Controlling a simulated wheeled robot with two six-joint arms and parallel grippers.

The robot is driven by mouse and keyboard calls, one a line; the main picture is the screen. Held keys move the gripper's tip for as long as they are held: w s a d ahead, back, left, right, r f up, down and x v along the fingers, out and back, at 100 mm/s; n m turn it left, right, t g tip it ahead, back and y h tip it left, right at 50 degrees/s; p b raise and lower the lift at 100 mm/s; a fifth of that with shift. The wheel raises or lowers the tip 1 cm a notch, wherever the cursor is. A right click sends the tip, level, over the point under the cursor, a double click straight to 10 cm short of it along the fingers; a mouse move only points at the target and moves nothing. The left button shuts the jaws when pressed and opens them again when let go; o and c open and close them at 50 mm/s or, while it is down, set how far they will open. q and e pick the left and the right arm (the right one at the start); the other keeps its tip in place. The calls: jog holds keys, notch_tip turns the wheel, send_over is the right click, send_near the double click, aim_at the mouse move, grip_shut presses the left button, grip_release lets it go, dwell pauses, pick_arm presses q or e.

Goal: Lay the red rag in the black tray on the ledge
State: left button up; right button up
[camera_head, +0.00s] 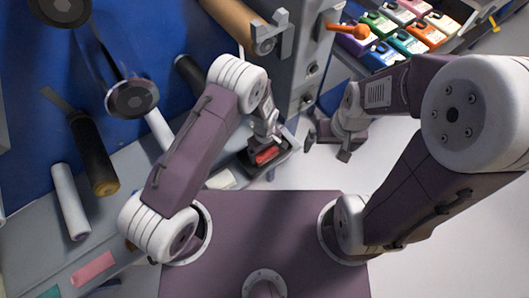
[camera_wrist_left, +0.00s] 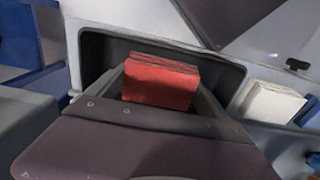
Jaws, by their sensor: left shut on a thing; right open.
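The red rag (camera_head: 267,155) is a folded stack with layered edges, and it also shows in the left wrist view (camera_wrist_left: 160,84). My left gripper (camera_head: 264,149) is shut on it, with a finger on each side in the left wrist view (camera_wrist_left: 160,96). The black tray (camera_wrist_left: 94,54) has a pale rim and lies behind and around the rag in that view; in the head view its dark inside (camera_head: 284,151) shows beside the rag. I cannot tell whether the rag touches the tray floor. My right gripper (camera_head: 327,149) is open and empty, to the right of the tray.
A white folded cloth (camera_wrist_left: 272,104) lies beside the tray. A pink cloth (camera_head: 92,268) lies at lower left on the ledge. A rack of coloured containers (camera_head: 405,42) is at upper right. Pale floor is clear at right.

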aim_at(265, 151)
pick_arm(q)
jog(key=shift+f, duration=0.2)
jog(key=o, duration=1.1)
jog(key=shift+r, duration=0.3)
notch_tip(265, 151, up, 12)
jog(key=shift+f+p, duration=0.1)
jog(key=shift+p, duration=0.65)
jog(key=s+a+r+m, duration=0.2)
jog(key=s+a+r, duration=0.1)
jog(key=a, duration=0.3)
jog(key=s+a+r+m, duration=0.2)
jog(key=s+a+r, duration=0.1)
jog(key=a+r, duration=0.2)
jog(key=s+a+r+m+t, duration=0.1)
jog(key=s+a+r+m, duration=0.2)
jog(key=a+r, duration=0.2)
jog(key=shift+s+a+r, duration=0.1)
jog(key=shift+s+a, duration=0.3)
jog(key=shift+a, duration=0.45)
